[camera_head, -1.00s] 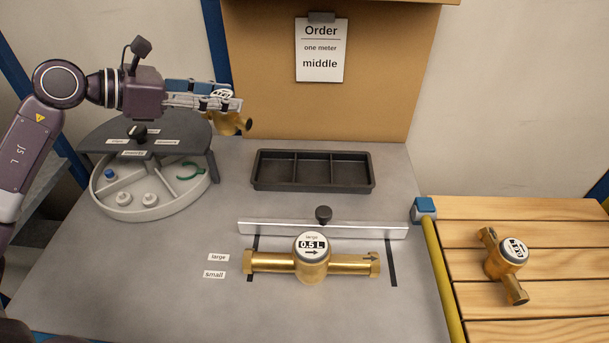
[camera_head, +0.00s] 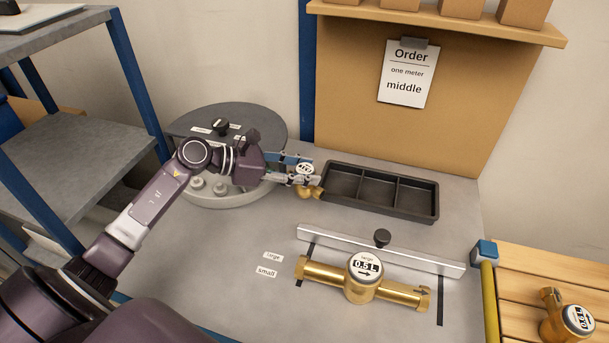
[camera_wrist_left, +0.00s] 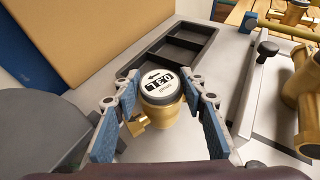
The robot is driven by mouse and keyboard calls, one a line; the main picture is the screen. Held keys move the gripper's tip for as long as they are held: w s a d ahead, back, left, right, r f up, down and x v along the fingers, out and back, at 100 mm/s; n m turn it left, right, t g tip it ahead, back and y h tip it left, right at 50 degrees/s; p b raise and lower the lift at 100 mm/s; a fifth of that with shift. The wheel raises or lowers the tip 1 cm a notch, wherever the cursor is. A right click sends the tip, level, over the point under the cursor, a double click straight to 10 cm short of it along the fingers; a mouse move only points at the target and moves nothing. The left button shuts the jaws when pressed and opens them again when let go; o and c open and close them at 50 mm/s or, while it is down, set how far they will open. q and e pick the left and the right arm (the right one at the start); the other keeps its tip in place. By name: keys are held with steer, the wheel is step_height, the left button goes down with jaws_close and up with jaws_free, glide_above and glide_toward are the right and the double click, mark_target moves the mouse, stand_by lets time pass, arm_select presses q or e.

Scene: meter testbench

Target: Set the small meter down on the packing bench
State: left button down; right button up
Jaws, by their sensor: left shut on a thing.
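My left gripper (camera_head: 309,170) is shut on a small brass meter (camera_head: 309,191) with a round white dial. It holds the meter over the grey bench (camera_head: 235,235), by the left end of the black tray. In the left wrist view the meter (camera_wrist_left: 160,108) sits upright between the two blue-padded fingers, its dial facing up. Whether its underside touches the bench cannot be told. A large brass meter (camera_head: 325,275) marked 0.5 L lies in front of a metal rail. Another brass meter (camera_head: 568,322) lies on the wooden slatted top at the right. My right gripper is not in view.
The black three-compartment tray (camera_head: 335,204) is empty. The metal rail (camera_head: 345,245) has a black knob (camera_head: 382,238). Wooden slats (camera_head: 520,268) lie at the right. An order sheet (camera_head: 407,75) hangs on the back board.

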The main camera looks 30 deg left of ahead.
arm_select(q)
steer(key=shift+f, duration=1.1)
steer(key=shift+f, duration=0.1)
steer(key=shift+f, duration=0.15)
steer(key=c, duration=1.5)
jaws_free()
